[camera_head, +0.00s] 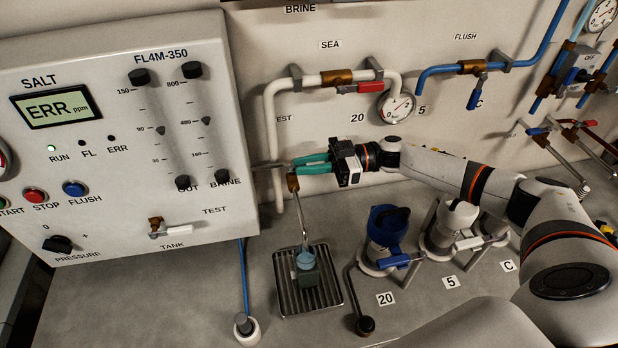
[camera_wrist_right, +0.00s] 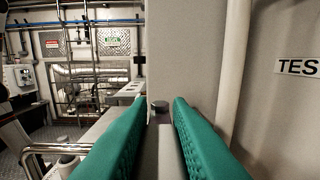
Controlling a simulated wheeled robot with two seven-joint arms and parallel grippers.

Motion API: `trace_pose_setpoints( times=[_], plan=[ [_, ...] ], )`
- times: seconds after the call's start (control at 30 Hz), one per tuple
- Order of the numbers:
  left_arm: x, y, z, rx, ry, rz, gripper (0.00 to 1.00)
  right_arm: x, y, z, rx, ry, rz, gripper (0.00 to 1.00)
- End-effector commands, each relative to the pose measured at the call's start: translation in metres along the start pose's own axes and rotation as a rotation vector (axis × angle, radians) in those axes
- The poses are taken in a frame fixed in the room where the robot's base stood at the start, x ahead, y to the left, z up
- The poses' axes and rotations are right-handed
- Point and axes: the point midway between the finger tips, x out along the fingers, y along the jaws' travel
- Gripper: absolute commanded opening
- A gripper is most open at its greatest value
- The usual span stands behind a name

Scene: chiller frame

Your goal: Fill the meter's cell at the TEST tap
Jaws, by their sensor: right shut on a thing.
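The TEST tap (camera_head: 293,183) is a small brass fitting on the side of the white panel, left of centre in the head view. My right gripper (camera_head: 294,164), with green fingers, is at the tap from the right, shut on its handle. In the right wrist view a narrow grey piece with a dark round end (camera_wrist_right: 160,106) shows between the fingers. The meter (camera_head: 308,278) is a small grey-green block standing on the drip grate, with a light blue cell (camera_head: 305,261) on top. A thin pale line runs from the tap down to the cell; I cannot tell whether it is spout or water.
The drip grate (camera_head: 283,297) lies on the grey bench. A blue filter housing (camera_head: 388,226) and a white one (camera_head: 456,222) stand to its right, with a dark lever (camera_head: 363,322) nearer. The panel display (camera_head: 49,108) reads ERR. White pipe (camera_head: 270,130) runs behind the tap.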

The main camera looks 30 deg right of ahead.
Motion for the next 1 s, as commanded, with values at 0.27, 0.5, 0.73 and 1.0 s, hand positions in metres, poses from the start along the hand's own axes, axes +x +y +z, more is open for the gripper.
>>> trace_pose_setpoints(
  times=[0.27, 0.5, 0.73, 1.0],
  plan=[
    [0.0209, -0.0003, -0.0018, 0.000, 0.000, 0.000, 0.62, 0.0003, -0.0044, 0.0004, -0.001, -0.001, 0.108, 0.00],
    [0.0195, -0.0003, -0.0018, 0.000, 0.000, 0.000, 0.62, -0.0001, -0.0048, 0.0021, -0.001, 0.000, 0.108, 0.00],
    [0.0195, -0.0003, -0.0019, 0.000, 0.000, 0.000, 0.62, -0.0001, -0.0047, 0.0017, -0.001, 0.000, 0.107, 0.40],
    [0.0214, -0.0004, -0.0022, -0.001, 0.001, 0.000, 0.62, -0.0029, -0.0048, -0.0003, 0.001, 0.001, 0.106, 0.40]
  ],
)
